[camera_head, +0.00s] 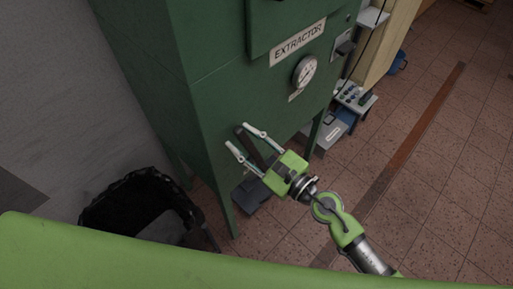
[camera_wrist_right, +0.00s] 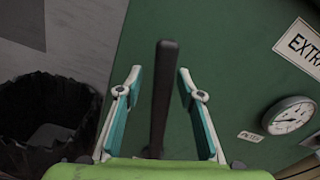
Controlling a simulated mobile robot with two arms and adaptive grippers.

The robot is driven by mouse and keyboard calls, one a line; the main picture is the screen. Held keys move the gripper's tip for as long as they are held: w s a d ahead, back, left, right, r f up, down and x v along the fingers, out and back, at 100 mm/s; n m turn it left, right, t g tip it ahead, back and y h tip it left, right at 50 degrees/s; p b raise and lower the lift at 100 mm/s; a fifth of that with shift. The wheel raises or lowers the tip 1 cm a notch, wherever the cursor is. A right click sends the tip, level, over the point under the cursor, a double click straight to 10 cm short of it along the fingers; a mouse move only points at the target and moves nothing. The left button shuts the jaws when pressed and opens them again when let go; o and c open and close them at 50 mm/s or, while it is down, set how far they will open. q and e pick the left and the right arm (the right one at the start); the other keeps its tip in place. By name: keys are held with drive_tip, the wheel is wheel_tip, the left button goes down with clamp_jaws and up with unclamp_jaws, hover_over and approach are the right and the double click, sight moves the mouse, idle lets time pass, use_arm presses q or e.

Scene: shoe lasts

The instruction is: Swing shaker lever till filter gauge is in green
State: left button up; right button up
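The shaker lever (camera_head: 248,142) is a dark bar on the front of the green extractor cabinet (camera_head: 215,105). In the right wrist view the lever (camera_wrist_right: 164,85) stands nearly upright between the two fingers. My right gripper (camera_head: 239,136) is open around the lever, with a gap on each side; in the wrist view its fingertips (camera_wrist_right: 159,77) look apart from it. The round white filter gauge (camera_head: 304,71) is below the EXTRACTOR label; it also shows in the wrist view (camera_wrist_right: 289,116). Its needle and coloured zones are too small to read. My left gripper is out of view.
A bin with a black liner (camera_head: 128,200) stands left of the cabinet, against a grey wall. A grey control box with buttons (camera_head: 354,97) and a blue bucket (camera_head: 398,62) are at the right. The tiled floor (camera_head: 440,150) at the right is mostly clear.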

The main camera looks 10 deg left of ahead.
drive_tip(key=v, duration=1.1)
drive_tip(key=shift+s, duration=0.2)
drive_tip(key=shift+d, duration=0.1)
